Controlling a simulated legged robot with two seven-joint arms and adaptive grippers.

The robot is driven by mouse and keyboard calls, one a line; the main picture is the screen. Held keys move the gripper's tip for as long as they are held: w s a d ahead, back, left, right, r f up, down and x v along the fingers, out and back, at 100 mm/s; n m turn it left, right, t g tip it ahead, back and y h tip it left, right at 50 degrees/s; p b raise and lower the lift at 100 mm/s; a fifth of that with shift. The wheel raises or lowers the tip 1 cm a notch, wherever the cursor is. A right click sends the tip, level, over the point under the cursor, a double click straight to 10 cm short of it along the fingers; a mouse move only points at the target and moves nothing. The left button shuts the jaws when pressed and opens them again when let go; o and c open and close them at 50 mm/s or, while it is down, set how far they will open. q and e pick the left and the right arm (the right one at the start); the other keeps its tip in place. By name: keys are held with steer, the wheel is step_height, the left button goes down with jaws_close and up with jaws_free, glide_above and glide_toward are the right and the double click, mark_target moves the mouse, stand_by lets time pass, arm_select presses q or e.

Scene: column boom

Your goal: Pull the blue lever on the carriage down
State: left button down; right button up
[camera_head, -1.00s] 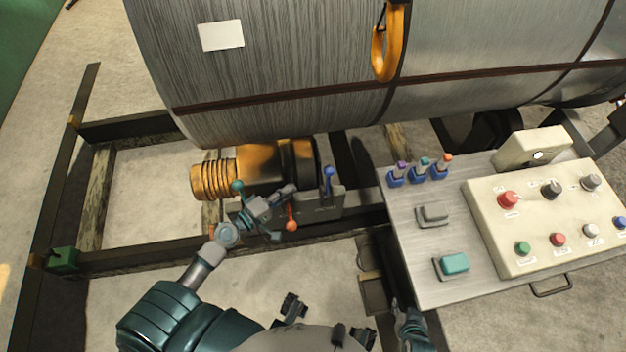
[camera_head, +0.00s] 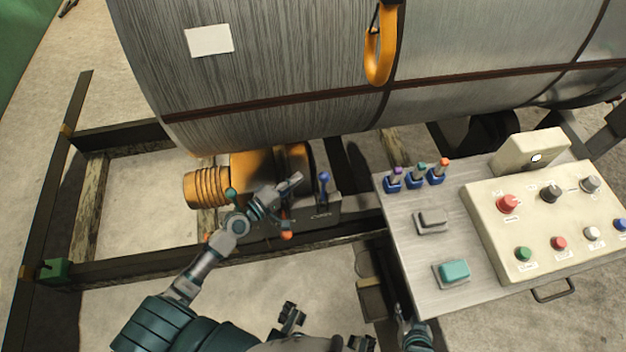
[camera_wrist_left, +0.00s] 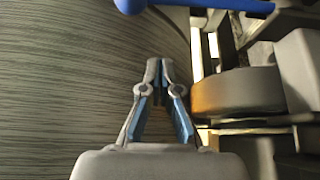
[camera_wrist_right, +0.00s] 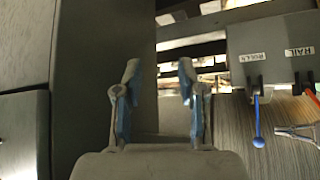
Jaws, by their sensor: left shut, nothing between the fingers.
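The blue lever (camera_head: 323,178) stands upright on the grey carriage box (camera_head: 322,208), beside the orange motor-like unit. Its ball and shaft cross the top of the left wrist view (camera_wrist_left: 130,5). My left gripper (camera_head: 295,180) is shut and empty, just left of the lever near its ball height, apart from it. Its closed fingertips show in the left wrist view (camera_wrist_left: 160,66). The right wrist view also shows the blue lever (camera_wrist_right: 257,125) with the left fingertips beside its ball. My right gripper (camera_wrist_right: 158,72) is open and empty.
An orange lever (camera_head: 287,234) is partly hidden by my left gripper. The large steel coil (camera_head: 270,70) lies close behind. A control desk (camera_head: 410,270) with buttons and small levers stands to the right. Dark frame beams (camera_head: 150,255) surround the carriage.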

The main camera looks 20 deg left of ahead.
mark_target(323, 190)
arm_select(q)
steer(key=d, duration=0.1)
steer(key=w+d+p, duration=0.1)
steer(key=d, duration=0.1)
steer(key=w+d, duration=0.1)
steer(key=d, duration=0.1)
steer(key=shift+d, duration=0.2)
arm_select(e)
steer(key=s+d+f+g+h, duration=0.1)
steer(key=s+d+g, duration=0.1)
steer(key=s+g, duration=0.2)
steer(key=s, duration=0.2)
steer(key=shift+s+d+f, duration=0.25)
steer(key=shift+s+f, duration=0.1)
steer(key=shift+f, duration=0.05)
arm_select(q)
steer(key=shift+s+d+p, duration=0.45)
steer(key=shift+s+p, duration=0.1)
steer(key=shift+s, duration=0.2)
arm_select(e)
steer(key=shift+s+d+g, duration=0.2)
steer(key=shift+s+g, duration=0.1)
steer(key=shift+s, duration=0.3)
steer(key=shift+s+d+g, duration=0.15)
steer(key=shift+s+g, duration=0.15)
steer(key=shift+s, duration=0.3)
arm_select(q)
steer(key=shift+w, duration=0.1)
